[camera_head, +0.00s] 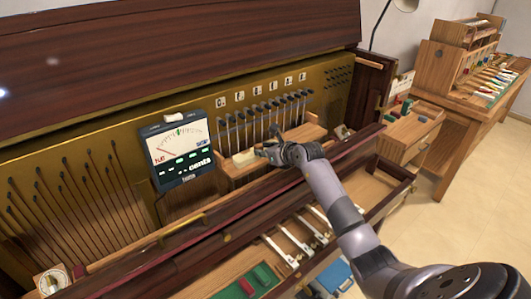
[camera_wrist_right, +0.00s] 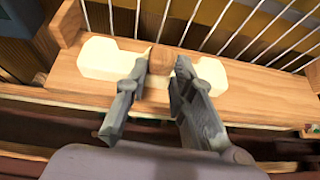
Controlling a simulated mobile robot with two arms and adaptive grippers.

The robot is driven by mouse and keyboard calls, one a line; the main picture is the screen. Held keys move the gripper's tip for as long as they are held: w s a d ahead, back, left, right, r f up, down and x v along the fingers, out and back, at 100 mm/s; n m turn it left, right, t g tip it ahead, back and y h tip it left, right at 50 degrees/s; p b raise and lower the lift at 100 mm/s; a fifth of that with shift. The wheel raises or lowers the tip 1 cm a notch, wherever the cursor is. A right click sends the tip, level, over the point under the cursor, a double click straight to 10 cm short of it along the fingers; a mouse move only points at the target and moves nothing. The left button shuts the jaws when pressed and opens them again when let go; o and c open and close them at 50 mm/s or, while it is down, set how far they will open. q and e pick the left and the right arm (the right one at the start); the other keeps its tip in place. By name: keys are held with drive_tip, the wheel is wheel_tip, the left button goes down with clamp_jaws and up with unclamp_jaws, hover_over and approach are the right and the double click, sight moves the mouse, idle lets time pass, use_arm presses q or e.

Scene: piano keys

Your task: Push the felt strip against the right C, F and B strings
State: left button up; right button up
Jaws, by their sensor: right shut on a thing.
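The cream felt strip (camera_wrist_right: 105,60) lies on a wooden ledge in the right wrist view, with a wooden grip block (camera_wrist_right: 163,57) at its middle. Its left end (camera_head: 243,158) shows in the head view. My right gripper (camera_wrist_right: 160,75) is shut on the grip block, one finger on each side. The thin upright strings (camera_wrist_right: 210,22) stand just behind the strip; I cannot tell whether the felt touches them. In the head view the strings (camera_head: 247,130) have dark tops under small label plates (camera_head: 256,91). My left gripper is not in view.
A meter (camera_head: 180,148) stands left of the ledge, beside more dark-tipped strings (camera_head: 75,205). A dark red rail (camera_head: 235,210) runs in front. White-topped levers (camera_head: 283,252) lie in the open front. A side bench (camera_head: 470,100) stands at the right.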

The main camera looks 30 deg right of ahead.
sight(259, 146)
drive_tip(key=shift+w+a+b, duration=0.15)
drive_tip(key=shift+w+b, duration=0.8)
drive_tip(key=shift+w, duration=0.85)
drive_tip(key=o, duration=1)
drive_tip(key=shift+s, duration=0.1)
drive_tip(key=shift+s+r+p, duration=0.3)
drive_tip(key=shift+s+p, duration=0.3)
drive_tip(key=shift+p, duration=0.2)
drive_tip(key=p+v, duration=0.1)
drive_tip(key=v, duration=0.1)
drive_tip(key=f+p+v, duration=0.1)
drive_tip(key=p+v, duration=0.1)
drive_tip(key=shift+s+r, duration=0.1)
drive_tip(key=shift+s, duration=0.25)
drive_tip(key=s, duration=0.1)
drive_tip(key=s+p, duration=0.1)
drive_tip(key=shift+s+d+r, duration=0.2)
drive_tip(key=shift+s+d, duration=0.05)
drive_tip(key=shift+s, duration=0.05)
drive_tip(key=shift+w, duration=0.1)
